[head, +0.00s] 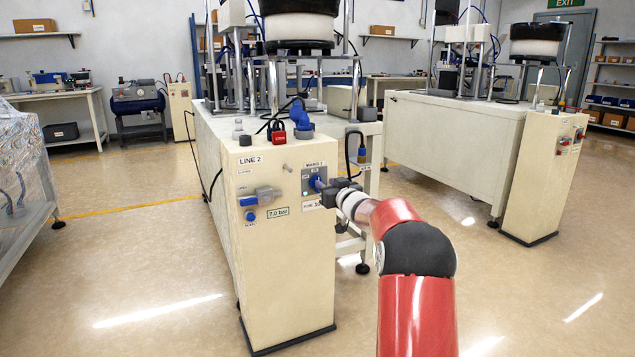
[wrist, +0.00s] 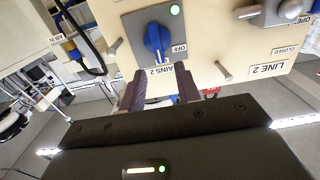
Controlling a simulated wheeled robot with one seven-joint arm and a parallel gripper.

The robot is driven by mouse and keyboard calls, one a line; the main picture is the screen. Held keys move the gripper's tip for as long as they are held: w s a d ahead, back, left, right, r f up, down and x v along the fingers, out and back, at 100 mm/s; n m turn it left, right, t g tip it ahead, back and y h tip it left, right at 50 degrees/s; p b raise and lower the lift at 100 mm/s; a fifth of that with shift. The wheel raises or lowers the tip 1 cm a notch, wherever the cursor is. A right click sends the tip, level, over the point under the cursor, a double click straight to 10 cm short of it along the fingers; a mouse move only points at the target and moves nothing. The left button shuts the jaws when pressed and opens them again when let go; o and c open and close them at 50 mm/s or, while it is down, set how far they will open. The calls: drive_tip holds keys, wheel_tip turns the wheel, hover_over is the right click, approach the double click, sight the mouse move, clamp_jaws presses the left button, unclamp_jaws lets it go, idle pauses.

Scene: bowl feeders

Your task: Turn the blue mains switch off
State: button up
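The blue mains switch (head: 316,182) is a rotary knob on a grey plate on the front of the LINE 2 cabinet (head: 285,270). In the wrist view the blue knob (wrist: 153,40) has its handle roughly vertical in the picture, with an OFF label beside it and a lit green lamp on the plate. My gripper (head: 328,193) is close in front of the switch in the head view. In the wrist view my gripper (wrist: 161,88) has its two dark fingers apart with nothing between them, just below the knob. The fingers partly cover the MAINS 2 label.
Metal pegs (wrist: 224,71) stick out near my fingers. A red padlock (head: 278,134) is on the cabinet top. A second cabinet (head: 540,180) stands right.

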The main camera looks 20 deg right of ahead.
sight(319, 178)
drive_tip(key=shift+w+a+p, duration=0.1)
drive_tip(key=shift+w+p, duration=0.2)
drive_tip(key=shift+w, duration=2.05)
clamp_jaws()
